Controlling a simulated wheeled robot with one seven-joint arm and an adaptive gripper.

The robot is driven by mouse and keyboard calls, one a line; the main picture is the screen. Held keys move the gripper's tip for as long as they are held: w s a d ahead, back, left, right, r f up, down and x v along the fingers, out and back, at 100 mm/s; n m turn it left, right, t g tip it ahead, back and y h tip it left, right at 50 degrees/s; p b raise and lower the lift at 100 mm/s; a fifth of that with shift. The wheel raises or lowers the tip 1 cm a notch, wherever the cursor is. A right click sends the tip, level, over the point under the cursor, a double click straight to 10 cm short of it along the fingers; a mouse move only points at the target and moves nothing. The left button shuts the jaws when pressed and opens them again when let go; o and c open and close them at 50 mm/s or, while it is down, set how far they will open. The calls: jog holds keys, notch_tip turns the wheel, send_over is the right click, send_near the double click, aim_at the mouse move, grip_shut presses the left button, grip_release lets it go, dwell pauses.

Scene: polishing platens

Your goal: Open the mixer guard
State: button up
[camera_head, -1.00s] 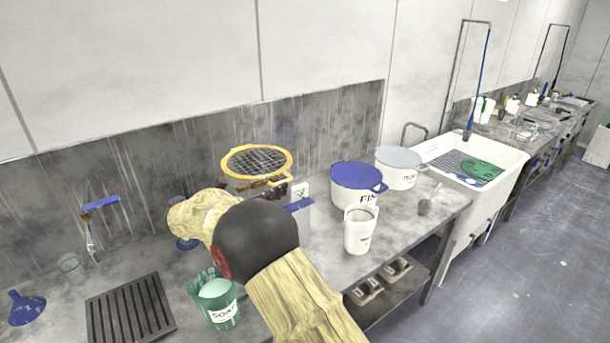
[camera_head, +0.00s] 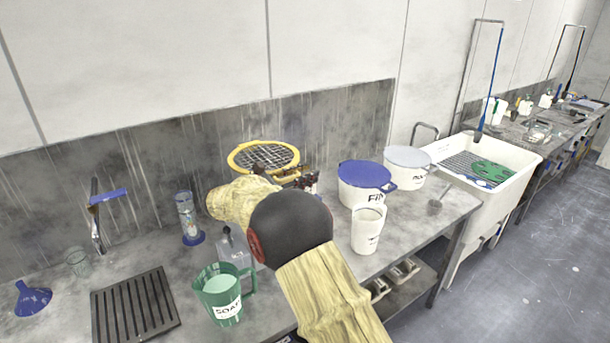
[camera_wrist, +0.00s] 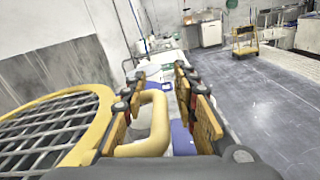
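The mixer guard (camera_head: 263,157) is a round yellow ring with a dark wire grid, lying roughly flat near the back wall in the head view. In the wrist view the guard's grid and rim (camera_wrist: 45,135) fill the left side, and its yellow loop handle (camera_wrist: 155,120) sticks out to the right. My gripper (camera_wrist: 160,85) is open, with its fingers on either side of the handle. I cannot tell whether a finger touches it. In the head view my gripper (camera_head: 308,182) is just right of the guard, partly hidden by my arm. The mixer body is mostly hidden.
A blue-lidded pot (camera_head: 362,185), a grey-lidded pot (camera_head: 405,168) and a white jug (camera_head: 368,228) stand right of the arm. A green soap jug (camera_head: 222,293), a clear container (camera_head: 235,252) and a blue-based bottle (camera_head: 188,218) stand left. A sink (camera_head: 500,190) lies beyond.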

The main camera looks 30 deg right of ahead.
jog(key=shift+c, duration=0.9)
grip_shut()
